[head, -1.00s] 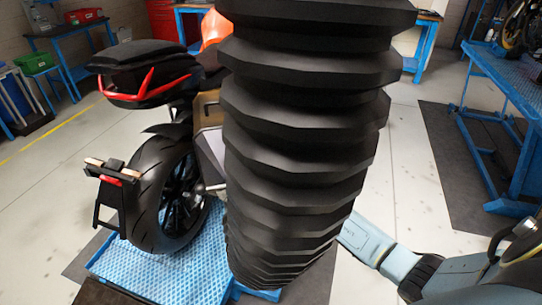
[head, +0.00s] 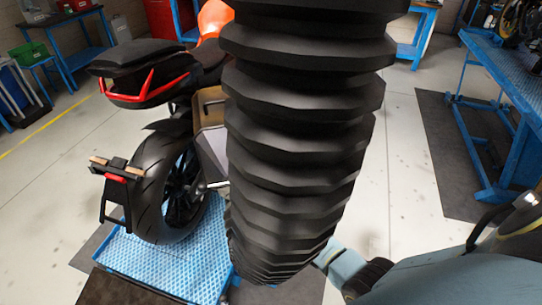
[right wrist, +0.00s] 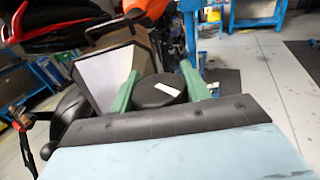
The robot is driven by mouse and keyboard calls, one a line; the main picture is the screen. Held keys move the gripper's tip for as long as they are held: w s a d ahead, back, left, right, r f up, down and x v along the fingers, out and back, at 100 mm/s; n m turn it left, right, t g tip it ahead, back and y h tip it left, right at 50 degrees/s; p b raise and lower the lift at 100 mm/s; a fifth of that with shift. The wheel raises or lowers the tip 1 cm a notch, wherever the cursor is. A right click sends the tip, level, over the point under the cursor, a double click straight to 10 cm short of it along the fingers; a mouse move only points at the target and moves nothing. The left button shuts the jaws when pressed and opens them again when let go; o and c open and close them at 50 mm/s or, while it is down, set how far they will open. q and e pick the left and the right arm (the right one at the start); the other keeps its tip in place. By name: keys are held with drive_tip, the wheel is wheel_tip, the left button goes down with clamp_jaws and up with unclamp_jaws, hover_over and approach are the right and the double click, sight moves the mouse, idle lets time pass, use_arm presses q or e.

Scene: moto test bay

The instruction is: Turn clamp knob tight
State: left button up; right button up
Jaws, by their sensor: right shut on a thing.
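In the right wrist view, a round black knob (right wrist: 153,93) with a white mark on its face sits between the two green fingers of my right gripper (right wrist: 159,76). The gripper is shut on the knob. What the knob is mounted on is hidden behind it. In the head view my right arm comes in from the right, and its gripper and the knob are hidden behind a large black ribbed hose (head: 295,150). My left gripper shows in neither view.
A motorcycle (head: 165,85) stands with its rear wheel on a blue textured platform (head: 165,268). The ribbed hose fills the middle of the head view. A blue workbench (head: 505,85) stands at right, with open floor (head: 405,180) between.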

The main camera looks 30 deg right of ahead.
idle(0.3)
drive_tip(key=o, duration=1)
drive_tip(key=v, duration=1.3)
drive_tip(key=shift+s+a, duration=0.1)
drive_tip(key=shift+s, duration=0.1)
